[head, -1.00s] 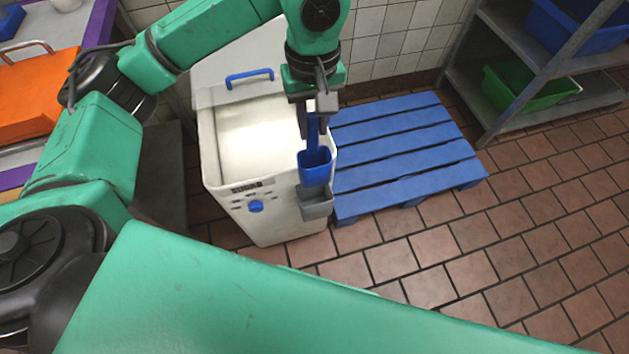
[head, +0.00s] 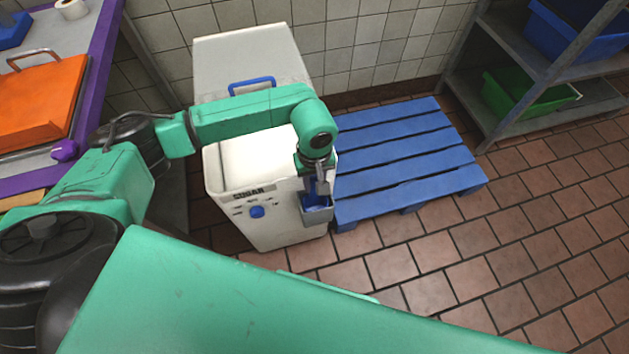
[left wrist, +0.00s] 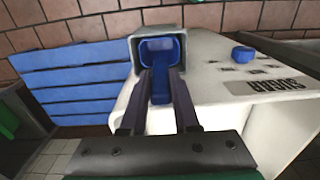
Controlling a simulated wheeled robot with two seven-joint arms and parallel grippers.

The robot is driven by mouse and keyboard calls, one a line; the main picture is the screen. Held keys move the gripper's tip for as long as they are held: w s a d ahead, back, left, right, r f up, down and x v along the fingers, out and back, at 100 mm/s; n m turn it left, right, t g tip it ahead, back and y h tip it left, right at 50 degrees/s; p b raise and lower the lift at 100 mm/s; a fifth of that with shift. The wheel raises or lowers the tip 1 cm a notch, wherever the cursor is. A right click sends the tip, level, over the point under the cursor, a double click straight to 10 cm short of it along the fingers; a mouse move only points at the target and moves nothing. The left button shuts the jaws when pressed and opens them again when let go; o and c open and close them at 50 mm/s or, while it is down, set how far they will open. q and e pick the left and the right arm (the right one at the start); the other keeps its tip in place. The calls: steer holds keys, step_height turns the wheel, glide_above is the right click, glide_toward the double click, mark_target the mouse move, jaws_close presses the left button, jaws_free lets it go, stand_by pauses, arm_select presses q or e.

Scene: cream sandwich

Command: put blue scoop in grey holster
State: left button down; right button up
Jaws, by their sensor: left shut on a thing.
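The blue scoop (head: 318,203) is at the front right corner of the white sugar bin (head: 262,222), with its lower part inside the grey holster (head: 322,215). My left gripper (head: 318,181) is above the holster, shut on the scoop's handle. In the left wrist view the scoop (left wrist: 160,52) sits within the grey holster's rim (left wrist: 136,66), with my left gripper's fingers (left wrist: 160,90) on either side of the handle. The holster's inside is partly hidden by the scoop. My right gripper is not in view.
The bin's lid with a blue handle (head: 252,85) is raised at the back, leaving the bin open. A blue pallet (head: 400,150) lies right of the bin. A shelf with a green crate (head: 520,92) stands at far right. Tiled floor in front is clear.

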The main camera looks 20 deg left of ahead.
arm_select(q)
steer(key=shift+f, duration=0.4)
steer(key=c, duration=0.7)
jaws_free()
steer(key=shift+o, duration=0.2)
steer(key=shift+r, duration=0.45)
step_height(320, 180, up, 12)
steer(key=b, duration=0.1)
steer(key=shift+f, duration=0.25)
